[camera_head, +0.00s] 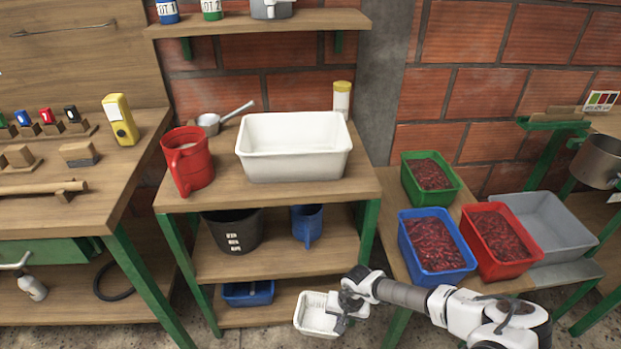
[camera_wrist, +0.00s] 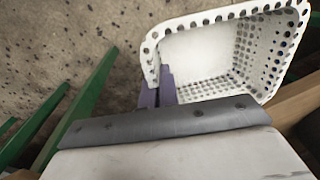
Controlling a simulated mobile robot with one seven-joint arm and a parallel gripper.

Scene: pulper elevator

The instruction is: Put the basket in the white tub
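The basket (camera_head: 312,318) is a small white perforated container. It hangs at my gripper (camera_head: 345,308), low in front of the middle table. The basket also shows in the wrist view (camera_wrist: 205,55), with its near wall at the fingers (camera_wrist: 160,88). The fingers look closed on the basket's rim, one of them mostly hidden. The white tub (camera_head: 294,150) stands on top of the middle table, above and to the left of the gripper. Its visible inside looks empty.
A red jug (camera_head: 187,162) stands left of the tub, with a saucepan (camera_head: 210,124) and a yellow-capped bottle (camera_head: 342,98) behind. Red (camera_head: 500,240), blue (camera_head: 436,245) and green (camera_head: 430,178) bins of red fruit fill the right table. A shelf (camera_head: 260,23) hangs above.

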